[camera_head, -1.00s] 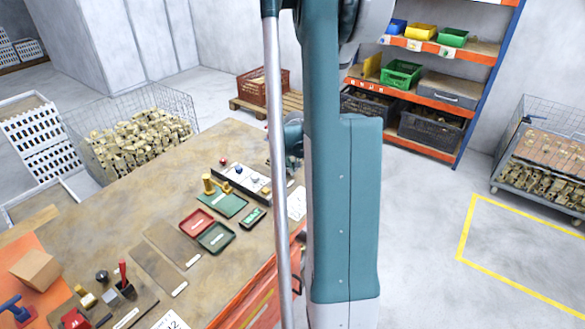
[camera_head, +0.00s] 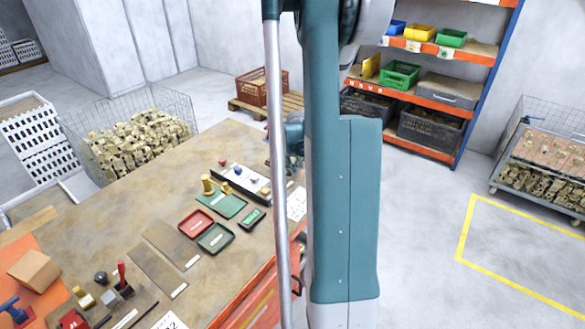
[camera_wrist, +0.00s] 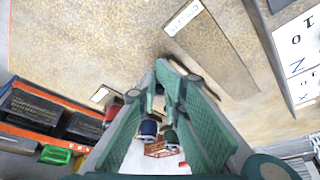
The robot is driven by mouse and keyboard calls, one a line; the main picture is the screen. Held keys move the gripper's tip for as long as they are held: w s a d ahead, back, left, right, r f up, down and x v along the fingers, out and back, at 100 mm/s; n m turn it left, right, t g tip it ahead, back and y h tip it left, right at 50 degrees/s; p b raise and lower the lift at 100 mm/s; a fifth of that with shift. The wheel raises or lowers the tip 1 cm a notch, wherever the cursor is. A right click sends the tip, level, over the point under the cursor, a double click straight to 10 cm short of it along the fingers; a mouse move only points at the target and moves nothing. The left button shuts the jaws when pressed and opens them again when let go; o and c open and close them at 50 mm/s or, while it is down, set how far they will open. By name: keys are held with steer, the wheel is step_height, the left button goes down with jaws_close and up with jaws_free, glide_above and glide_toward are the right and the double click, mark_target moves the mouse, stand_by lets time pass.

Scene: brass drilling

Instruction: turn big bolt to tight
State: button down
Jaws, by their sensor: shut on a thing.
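A large brass bolt (camera_head: 207,184) stands upright on the green mat (camera_head: 229,207) on the workbench. A smaller brass piece (camera_head: 226,188) stands beside it. In the head view my own arm covers part of the scene, and my fingertips are hidden. In the wrist view the green fingers of my gripper (camera_wrist: 163,75) converge at their tips. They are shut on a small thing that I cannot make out. Beyond the fingers a blue rounded object (camera_wrist: 147,129) and a red one (camera_wrist: 111,111) show. I cannot tell whether the gripper touches the big bolt.
A red tray (camera_head: 195,223) and a green tray (camera_head: 216,238) lie in front of the mat. A panel with small coloured knobs (camera_head: 240,181) lies behind it. A black block with a red handle (camera_head: 122,274) stands at front left. The bench's far left is clear.

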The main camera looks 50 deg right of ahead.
steer(key=shift+s+d+r, duration=0.15)
steer(key=shift+d, duration=0.25)
steer(key=shift+s+a+r, duration=0.2)
steer(key=shift+s+r, duration=0.05)
steer(key=shift+r, duration=0.35)
steer(key=shift+a+r, duration=0.35)
steer(key=shift+r, duration=0.25)
steer(key=shift+a+v, duration=0.1)
steer(key=shift+v, duration=1.2)
steer(key=shift+a+v, duration=0.15)
steer(key=shift+v, duration=1.15)
